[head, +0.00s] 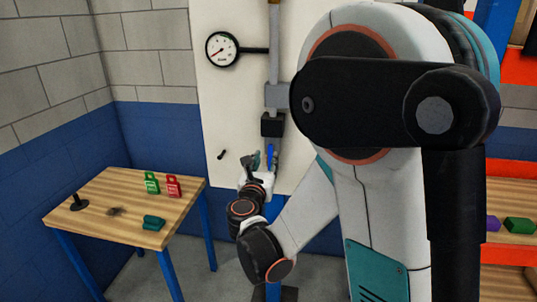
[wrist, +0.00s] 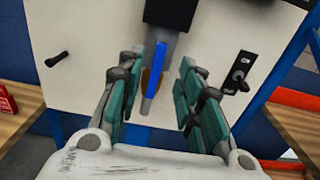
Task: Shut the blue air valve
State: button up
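The blue air valve handle (wrist: 154,85) is a narrow bar pointing down below a dark valve body (wrist: 171,12) on the pale panel (wrist: 85,25). In the head view the blue handle (head: 270,155) shows in part below the black valve body (head: 272,125) on the grey vertical pipe (head: 274,60). My gripper (wrist: 168,77) is open, with teal finger pads left and right of the handle in the wrist view. I see a gap on the right side; contact on the left cannot be told. In the head view my gripper (head: 264,161) is at the handle, partly hiding it.
A round gauge (head: 222,49) is on the panel. A small black lever (wrist: 57,59) sits left and a black toggle switch (wrist: 239,72) right of the valve. A wooden table (head: 105,200) at left bears a green padlock (head: 152,184), a red padlock (head: 173,187) and a teal object (head: 154,223).

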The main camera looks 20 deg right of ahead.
aim_at(270, 149)
jog(key=b+x, duration=0.1)
jog(key=x, duration=0.5)
jog(key=shift+w+d, duration=0.2)
jog(key=shift+w, duration=0.1)
grip_shut()
